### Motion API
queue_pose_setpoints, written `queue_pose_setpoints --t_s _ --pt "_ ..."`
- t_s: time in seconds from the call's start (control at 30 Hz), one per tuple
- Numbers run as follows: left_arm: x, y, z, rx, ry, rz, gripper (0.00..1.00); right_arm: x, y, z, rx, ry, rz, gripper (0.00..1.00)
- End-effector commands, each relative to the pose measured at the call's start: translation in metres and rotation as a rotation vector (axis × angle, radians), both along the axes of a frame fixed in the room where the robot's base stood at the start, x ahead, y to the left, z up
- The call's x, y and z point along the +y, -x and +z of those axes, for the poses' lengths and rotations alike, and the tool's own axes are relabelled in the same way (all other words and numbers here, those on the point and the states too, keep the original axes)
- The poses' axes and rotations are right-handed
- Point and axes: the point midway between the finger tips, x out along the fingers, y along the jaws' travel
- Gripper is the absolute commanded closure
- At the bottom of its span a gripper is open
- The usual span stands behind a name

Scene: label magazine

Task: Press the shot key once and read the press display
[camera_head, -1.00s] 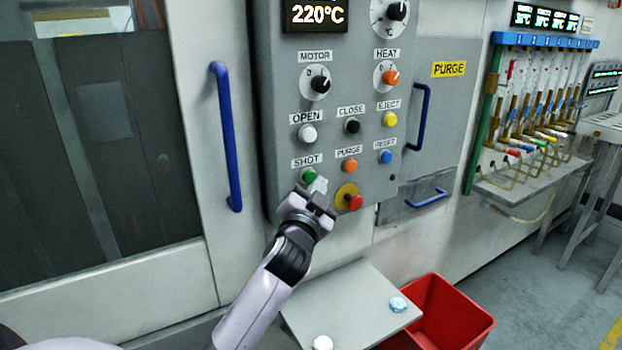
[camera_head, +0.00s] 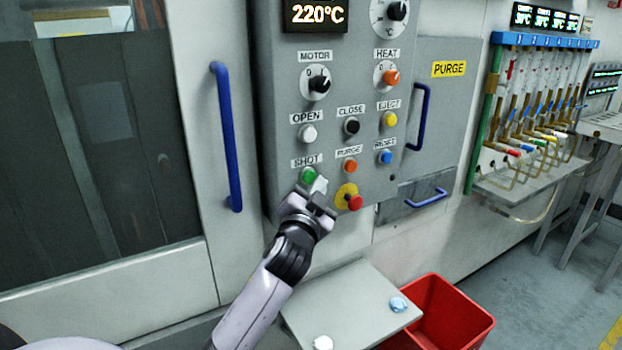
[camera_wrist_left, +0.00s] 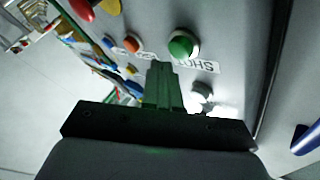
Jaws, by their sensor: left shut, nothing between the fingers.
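The green shot key (camera_head: 309,175) sits under its SHOT label on the grey control panel (camera_head: 285,90). My left gripper (camera_head: 317,186) is shut and empty, its fingertips just below and right of the key in the head view. In the left wrist view the shut fingers (camera_wrist_left: 162,85) point toward the panel, with the green key (camera_wrist_left: 181,46) beyond their tips. Whether they touch it I cannot tell. The display (camera_head: 317,13) at the top of the panel reads 220°C. My right gripper is not in view.
A red emergency-type button (camera_head: 355,203) on a yellow disc is close right of my gripper. Orange purge (camera_head: 350,166) and blue reset (camera_head: 386,157) keys are nearby. A blue door handle (camera_head: 227,135) stands left. A grey shelf (camera_head: 350,300) and red bin (camera_head: 460,325) lie below.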

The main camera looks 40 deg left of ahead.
Motion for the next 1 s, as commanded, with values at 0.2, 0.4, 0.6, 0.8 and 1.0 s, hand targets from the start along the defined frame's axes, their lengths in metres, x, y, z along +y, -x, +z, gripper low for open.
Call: queue_pose_setpoints --t_s 0.2,0.4,0.6,0.8,1.0 --pt "0.0 0.0 0.0 0.0 0.0 0.0 1.0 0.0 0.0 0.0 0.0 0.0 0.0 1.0" --pt "-0.0001 0.0 0.0001 0.0 0.0 0.0 1.0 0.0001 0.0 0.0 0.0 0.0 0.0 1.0" --pt "0.0016 -0.0007 0.0004 0.0 0.0 0.0 1.0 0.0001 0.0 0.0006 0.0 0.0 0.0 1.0" --pt "0.0078 -0.003 0.0005 0.0 -0.001 0.001 1.0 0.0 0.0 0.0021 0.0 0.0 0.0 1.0" --pt "0.0083 -0.0032 0.0001 -0.001 0.0 0.001 1.0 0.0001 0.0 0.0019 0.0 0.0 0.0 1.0"
